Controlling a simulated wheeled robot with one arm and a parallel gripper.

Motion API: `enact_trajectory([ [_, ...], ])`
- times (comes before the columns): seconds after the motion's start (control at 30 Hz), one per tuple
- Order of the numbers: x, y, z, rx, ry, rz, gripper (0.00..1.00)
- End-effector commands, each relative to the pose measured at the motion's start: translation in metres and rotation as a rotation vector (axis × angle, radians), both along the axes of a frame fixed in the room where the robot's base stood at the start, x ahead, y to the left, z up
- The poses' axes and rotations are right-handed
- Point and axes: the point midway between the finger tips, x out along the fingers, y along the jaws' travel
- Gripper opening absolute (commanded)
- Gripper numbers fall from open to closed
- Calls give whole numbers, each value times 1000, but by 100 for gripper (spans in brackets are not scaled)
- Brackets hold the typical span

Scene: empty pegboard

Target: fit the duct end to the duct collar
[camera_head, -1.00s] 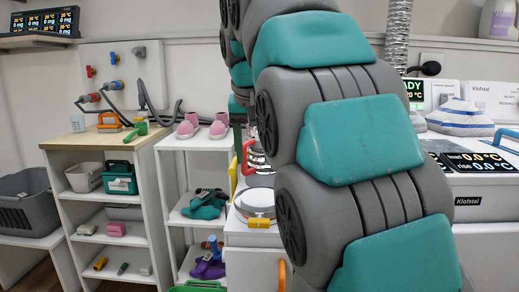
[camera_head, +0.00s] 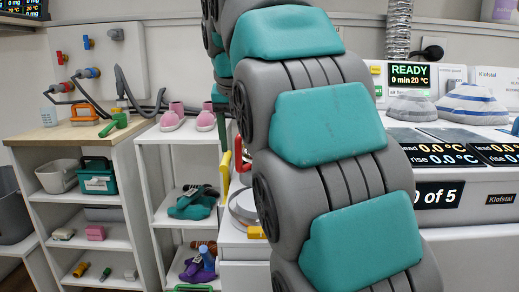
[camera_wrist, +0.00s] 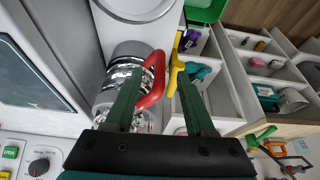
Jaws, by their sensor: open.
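In the wrist view a silver flexible duct (camera_wrist: 112,97) lies left of my gripper (camera_wrist: 162,73), with a plain grey cuff (camera_wrist: 131,48) at its upper end. A red curved handle (camera_wrist: 154,82) beside the duct shows between my two dark green fingers. The fingers are apart, and I see no grip on the handle. In the head view my arm hides most of the duct, and my gripper is hard to make out. A round grey ring (camera_head: 243,207) on the white cabinet may be the collar; a round metal rim (camera_wrist: 137,8) tops the wrist view.
A yellow handle (camera_wrist: 174,60) stands close to the right finger. A white shelf (camera_head: 180,232) with pink shoes (camera_head: 173,118) and a wooden-topped shelf (camera_head: 60,138) stand at the left. A machine with a READY display (camera_head: 409,75) is at the right. Another silver duct (camera_head: 398,28) hangs above it.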

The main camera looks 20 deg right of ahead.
Motion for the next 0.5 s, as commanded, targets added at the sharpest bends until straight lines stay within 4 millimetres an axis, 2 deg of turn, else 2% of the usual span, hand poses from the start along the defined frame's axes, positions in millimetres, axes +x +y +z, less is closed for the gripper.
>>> enact_trajectory([
  [0.33, 10, -3, -35, -1, 2, 1, 55],
  [0.5, 13, -4, -41, -1, 1, 3, 55],
])
